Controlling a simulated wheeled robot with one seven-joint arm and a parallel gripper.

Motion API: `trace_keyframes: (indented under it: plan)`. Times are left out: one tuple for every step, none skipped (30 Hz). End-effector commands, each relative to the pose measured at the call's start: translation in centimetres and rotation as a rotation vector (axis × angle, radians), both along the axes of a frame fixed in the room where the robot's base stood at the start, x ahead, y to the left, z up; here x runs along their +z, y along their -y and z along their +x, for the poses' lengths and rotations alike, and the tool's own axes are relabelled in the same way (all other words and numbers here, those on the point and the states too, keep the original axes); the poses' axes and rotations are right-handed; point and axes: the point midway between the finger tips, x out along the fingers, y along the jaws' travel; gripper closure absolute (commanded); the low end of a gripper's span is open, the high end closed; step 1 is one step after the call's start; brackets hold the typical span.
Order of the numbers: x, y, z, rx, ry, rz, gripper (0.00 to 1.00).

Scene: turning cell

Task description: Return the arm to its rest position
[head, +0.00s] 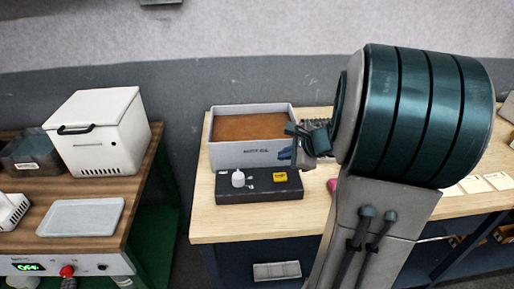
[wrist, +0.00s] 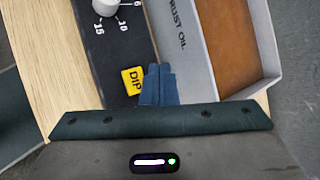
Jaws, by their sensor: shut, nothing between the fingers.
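My gripper (head: 301,145) is in the head view, in front of the right end of the grey tank. In the wrist view my gripper (wrist: 158,84) shows its two blue fingers closed together, with nothing between them. They show beside a yellow "DIP" label on the black panel. My arm's large teal link fills the right of the head view and hides part of the bench behind it.
A grey tank (head: 231,154) labelled as oil, with a brown surface inside, stands on a wooden bench (head: 222,225). A black panel (head: 226,186) with a white knob (head: 238,178) and yellow label (head: 281,177) lies before it. Left are a white lidded box (head: 98,135) and grey tray (head: 80,217).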

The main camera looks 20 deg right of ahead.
Motion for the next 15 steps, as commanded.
trace_keyframes:
  plan:
    - [0.0,0.0,0.0,0.000,0.000,0.000,1.00]
    - [0.0,0.0,0.0,0.000,0.000,0.000,1.00]
    - [0.0,0.0,0.0,0.000,0.000,0.000,1.00]
    - [0.0,0.0,0.0,0.000,0.000,0.000,1.00]
    - [0.0,0.0,0.0,0.000,0.000,0.000,1.00]
    - [0.1,-0.4,-0.1,0.017,0.000,-0.009,1.00]
    - [0.3,-1.3,-0.4,0.060,-0.001,-0.033,1.00]
    - [0.5,-2.3,-0.7,0.108,-0.002,-0.062,1.00]
    - [0.7,-3.8,-1.3,0.186,-0.005,-0.108,1.00]
    - [0.9,-5.0,-1.9,0.254,-0.005,-0.149,1.00]
    - [1.1,-6.3,-2.7,0.329,-0.007,-0.195,1.00]
    - [1.3,-8.0,-3.8,0.438,-0.007,-0.260,1.00]
    - [1.4,-9.2,-4.7,0.522,-0.008,-0.313,1.00]
    - [1.5,-10.3,-5.7,0.605,-0.007,-0.366,1.00]
    - [1.6,-11.5,-7.1,0.715,-0.007,-0.436,1.00]
